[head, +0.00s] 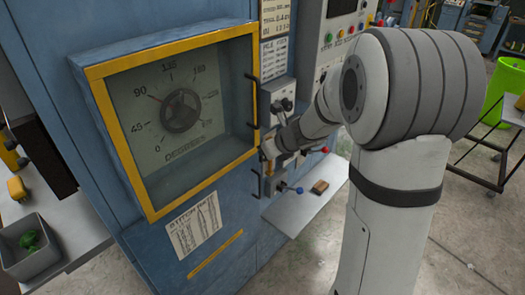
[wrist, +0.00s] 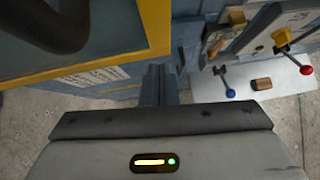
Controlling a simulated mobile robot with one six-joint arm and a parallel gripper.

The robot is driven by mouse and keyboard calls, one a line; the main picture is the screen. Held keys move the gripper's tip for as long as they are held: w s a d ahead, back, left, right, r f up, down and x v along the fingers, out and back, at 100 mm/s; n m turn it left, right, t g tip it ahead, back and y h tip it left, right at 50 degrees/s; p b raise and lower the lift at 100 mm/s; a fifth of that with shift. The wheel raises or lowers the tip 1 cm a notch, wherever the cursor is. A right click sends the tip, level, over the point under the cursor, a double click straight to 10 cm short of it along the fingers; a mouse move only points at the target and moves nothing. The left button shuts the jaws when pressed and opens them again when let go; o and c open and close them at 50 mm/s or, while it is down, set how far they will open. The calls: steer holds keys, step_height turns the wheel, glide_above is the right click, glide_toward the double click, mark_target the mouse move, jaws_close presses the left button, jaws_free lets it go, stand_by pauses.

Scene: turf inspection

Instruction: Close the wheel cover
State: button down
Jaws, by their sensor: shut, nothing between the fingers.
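The wheel cover (head: 122,149) is a yellow-framed clear pane over a dark round wheel (head: 181,111) with a degree scale, on a blue cabinet. It lies flat or nearly flat over the wheel box; I cannot tell whether its right edge fully meets the box. A dark bar handle (head: 253,102) shows along its right side. My gripper (head: 268,152) is at the lower right edge of the frame, partly hidden by my arm. In the wrist view my gripper (wrist: 159,72) is shut and empty, just right of the yellow frame (wrist: 156,24); contact is unclear.
Right of the cover are a panel with levers, a red knob (wrist: 281,38) and a blue knob (wrist: 230,93). Below them a pale shelf (head: 307,199) carries a small brown block (head: 320,187). A grey bin (head: 40,252) stands at the lower left.

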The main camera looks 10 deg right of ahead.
steer(key=s+d+r+m+t+h+b, duration=0.1)
steer(key=s+d+r+m+t+h, duration=0.1)
steer(key=s+d+r+m+h, duration=0.6)
steer(key=s+d+r+m+t+y+b, duration=0.15)
steer(key=d+r+m, duration=0.3)
steer(key=m, duration=0.75)
steer(key=s+a+f+m+g, duration=0.2)
steer(key=s+f+m, duration=0.1)
steer(key=s+m, duration=0.4)
steer(key=s+a+f+m+g+y, duration=0.1)
steer(key=s+a+f+m+g, duration=0.2)
steer(key=s+m, duration=0.4)
steer(key=s+a+f+m+g, duration=0.2)
steer(key=s+a+f+m, duration=0.1)
steer(key=s+m, duration=0.4)
steer(key=shift+a+m+g+b, duration=0.25)
steer(key=shift+m+g+b, duration=0.15)
steer(key=shift+m, duration=0.4)
